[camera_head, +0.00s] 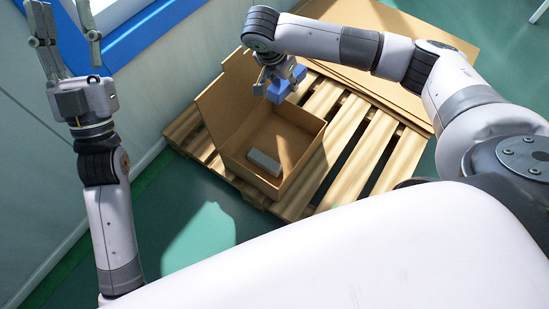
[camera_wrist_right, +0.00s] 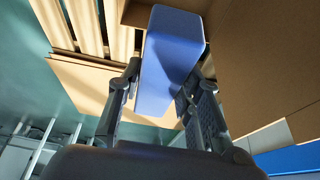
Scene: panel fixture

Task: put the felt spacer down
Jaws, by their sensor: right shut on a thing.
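The felt spacer, a blue block (camera_head: 280,90), is held in my right gripper (camera_head: 276,84) above the open cardboard box (camera_head: 242,158). In the right wrist view the blue spacer (camera_wrist_right: 168,72) sits between the two fingers of the right gripper (camera_wrist_right: 160,90), its long side pointing away from the palm. A grey block (camera_head: 264,161) lies on the floor of the box, below and apart from the held spacer. My left gripper (camera_head: 66,22) is open and empty at the upper left, fingers pointing up, away from the box.
The box stands on a slatted wooden pallet (camera_head: 352,140), its tall flap (camera_head: 222,88) raised at the left. Flat cardboard sheets (camera_head: 420,28) lie at the back right. A pale wall with a blue frame (camera_head: 160,28) rises at the left. Green floor (camera_head: 190,215) is clear in front.

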